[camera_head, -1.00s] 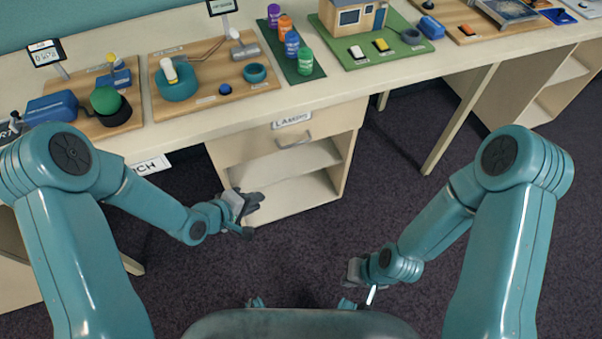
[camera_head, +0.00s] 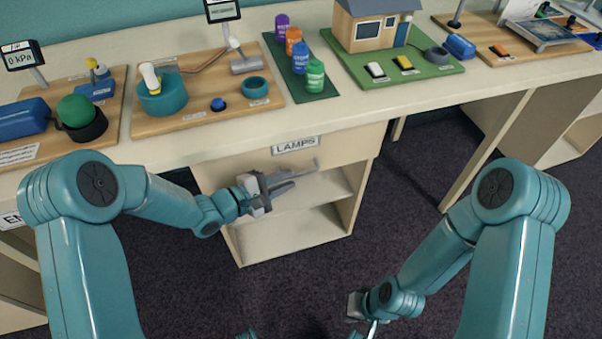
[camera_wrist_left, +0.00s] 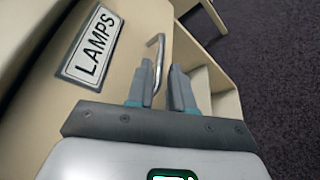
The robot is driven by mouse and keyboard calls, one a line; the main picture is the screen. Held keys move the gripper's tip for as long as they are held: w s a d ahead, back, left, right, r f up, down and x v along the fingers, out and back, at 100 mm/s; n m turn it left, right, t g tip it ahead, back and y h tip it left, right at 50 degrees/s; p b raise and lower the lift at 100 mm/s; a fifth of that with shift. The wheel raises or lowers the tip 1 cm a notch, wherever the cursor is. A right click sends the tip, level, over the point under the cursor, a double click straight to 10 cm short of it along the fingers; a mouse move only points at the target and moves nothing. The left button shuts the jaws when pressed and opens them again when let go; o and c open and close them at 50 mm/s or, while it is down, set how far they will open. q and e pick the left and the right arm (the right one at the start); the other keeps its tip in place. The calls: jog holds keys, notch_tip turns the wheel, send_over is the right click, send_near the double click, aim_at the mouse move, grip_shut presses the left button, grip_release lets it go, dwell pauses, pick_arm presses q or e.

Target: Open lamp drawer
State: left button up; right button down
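The lamp drawer (camera_head: 350,148) is a cream front under the tabletop, with a "LAMPS" label (camera_head: 296,146) and a metal bar handle (camera_head: 317,164). It looks shut. My left gripper (camera_head: 291,180) is in front of the drawer, just below the label, partly covering the handle. In the left wrist view its two fingers (camera_wrist_left: 160,88) are apart, and the handle (camera_wrist_left: 160,48) shows in line with the gap between them. I cannot tell whether they touch it. My right gripper (camera_head: 358,306) is low over the floor, away from the drawer; its fingers are unclear.
Open shelves (camera_head: 300,225) lie below the drawer. The tabletop (camera_head: 350,112) above carries a wooden board (camera_head: 195,118) with teal parts, several coloured canisters, and a model house (camera_head: 370,28). A table leg (camera_head: 485,150) stands to the right; dark carpet (camera_head: 300,285) is clear in front.

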aim_at(301, 173)
pick_arm(q)
jog(key=x, duration=0.5)
jog(key=shift+w+d, duration=0.2)
jog(key=shift+d, duration=0.1)
grip_shut()
jog(key=shift+s+f, duration=0.1)
